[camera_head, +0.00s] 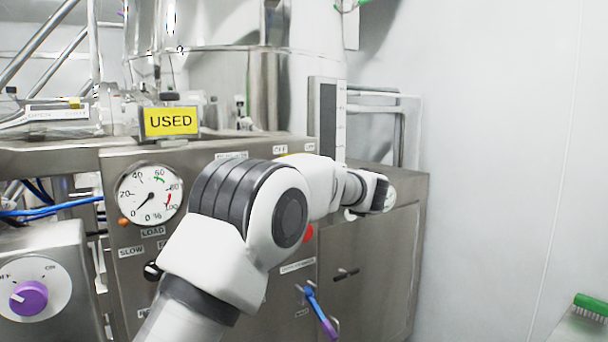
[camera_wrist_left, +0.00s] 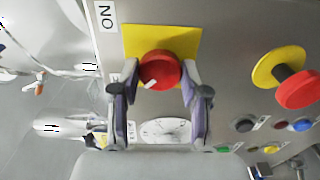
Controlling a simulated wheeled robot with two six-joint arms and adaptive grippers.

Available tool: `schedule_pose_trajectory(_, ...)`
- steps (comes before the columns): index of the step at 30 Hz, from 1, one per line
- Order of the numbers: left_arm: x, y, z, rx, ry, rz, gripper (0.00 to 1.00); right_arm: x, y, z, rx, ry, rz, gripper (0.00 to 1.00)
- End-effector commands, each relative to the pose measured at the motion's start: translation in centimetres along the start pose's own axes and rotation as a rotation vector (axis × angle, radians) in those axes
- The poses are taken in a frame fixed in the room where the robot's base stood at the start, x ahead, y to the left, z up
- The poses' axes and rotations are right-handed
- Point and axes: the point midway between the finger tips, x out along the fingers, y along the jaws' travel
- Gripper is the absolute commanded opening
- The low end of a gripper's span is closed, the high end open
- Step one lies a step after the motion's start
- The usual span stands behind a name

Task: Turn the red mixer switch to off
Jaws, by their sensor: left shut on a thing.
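The red mixer switch (camera_wrist_left: 160,66) is a round knob on a yellow plate (camera_wrist_left: 187,38) in the left wrist view. A white mark shows on its lower left edge. My left gripper (camera_wrist_left: 160,77) has one finger on each side of the knob and is shut on it. An ON label (camera_wrist_left: 106,17) sits beside the plate at upper left. In the head view my left arm crosses the panel and its fingers are hidden. A small red part (camera_head: 308,233) shows behind the arm; I cannot tell which control it is. My right gripper is not in view.
The steel panel carries a load gauge (camera_head: 150,193) and a yellow USED sign (camera_head: 171,121). A red mushroom button (camera_wrist_left: 297,90) on a yellow base stands out near the switch. A purple knob (camera_head: 29,298) is at lower left, a blue-handled key (camera_head: 321,313) low on the panel.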

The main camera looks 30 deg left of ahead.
Motion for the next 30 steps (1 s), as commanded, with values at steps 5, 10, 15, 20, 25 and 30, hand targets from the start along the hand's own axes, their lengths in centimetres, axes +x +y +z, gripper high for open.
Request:
schedule_pose_trajectory(5, 0.0, 0.2, 0.0, -0.003, 0.000, 0.002, 0.70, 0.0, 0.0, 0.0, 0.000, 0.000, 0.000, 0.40)
schedule_pose_trajectory(10, 0.0, 0.1, 0.0, -0.001, 0.000, 0.001, 0.70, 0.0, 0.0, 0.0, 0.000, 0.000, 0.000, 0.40)
schedule_pose_trajectory(15, -0.6, 0.1, 0.0, 0.000, -0.001, 0.001, 0.70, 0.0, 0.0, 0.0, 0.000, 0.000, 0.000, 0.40)
schedule_pose_trajectory(20, -3.5, 0.1, 0.0, 0.002, -0.002, 0.004, 0.70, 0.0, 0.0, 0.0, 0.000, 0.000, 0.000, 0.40)
schedule_pose_trajectory(25, -8.0, 0.2, 0.1, 0.001, -0.002, 0.005, 0.70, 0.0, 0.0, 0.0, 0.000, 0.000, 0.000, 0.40)
schedule_pose_trajectory(30, -11.2, 0.1, 0.0, -0.001, -0.001, 0.003, 0.70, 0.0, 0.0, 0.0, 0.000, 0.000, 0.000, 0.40)
